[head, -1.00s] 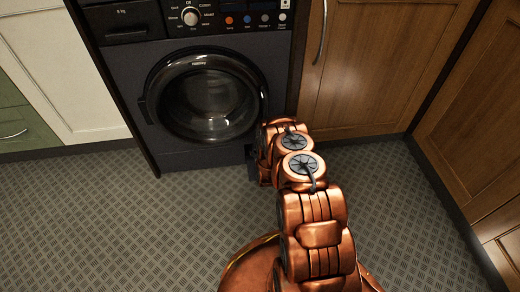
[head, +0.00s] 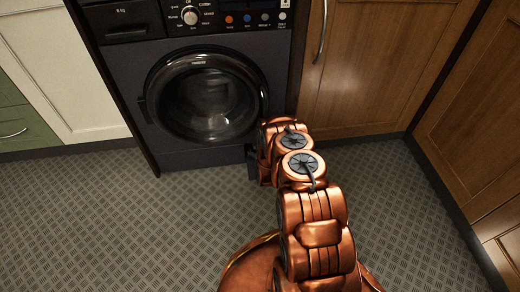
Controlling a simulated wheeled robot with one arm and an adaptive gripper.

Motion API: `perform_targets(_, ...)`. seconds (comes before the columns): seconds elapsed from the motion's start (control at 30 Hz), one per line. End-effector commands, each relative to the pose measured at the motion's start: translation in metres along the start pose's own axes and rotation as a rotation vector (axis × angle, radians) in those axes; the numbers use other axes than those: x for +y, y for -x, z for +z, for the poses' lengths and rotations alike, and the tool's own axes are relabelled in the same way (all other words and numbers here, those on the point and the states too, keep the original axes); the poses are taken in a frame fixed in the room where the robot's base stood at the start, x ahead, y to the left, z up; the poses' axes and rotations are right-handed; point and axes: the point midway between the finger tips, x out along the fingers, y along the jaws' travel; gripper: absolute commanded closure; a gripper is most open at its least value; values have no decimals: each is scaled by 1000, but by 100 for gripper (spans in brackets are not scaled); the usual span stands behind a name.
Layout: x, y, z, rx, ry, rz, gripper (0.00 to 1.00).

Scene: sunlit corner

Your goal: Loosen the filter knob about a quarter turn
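A dark washing machine (head: 130,84) stands at the back, with a round glass door (head: 206,98) that is shut. The filter knob cannot be made out; the lower right of the machine's front is behind my arm. My copper arm reaches forward from the bottom of the picture to that lower right corner. A small dark part of my gripper (head: 252,162) shows at the arm's far left side, close to the machine's lower front. Its fingertips are too hidden to tell open from shut, or whether it touches anything.
The control panel with a round dial (head: 190,15) and several buttons is at the top of the machine. Wooden cabinets (head: 365,70) stand to the right, and a white cabinet (head: 65,65) is at the left. The patterned floor (head: 110,220) is clear on both sides.

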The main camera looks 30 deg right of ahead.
Motion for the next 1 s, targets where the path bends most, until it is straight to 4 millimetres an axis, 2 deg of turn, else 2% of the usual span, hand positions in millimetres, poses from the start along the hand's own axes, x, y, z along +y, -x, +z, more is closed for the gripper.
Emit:
perform_targets(0.17, 0, 12, 0, -1, 1, 0, 12)
perform_targets(1.0, 0, 106, 1, -3, 0, 1, 12)
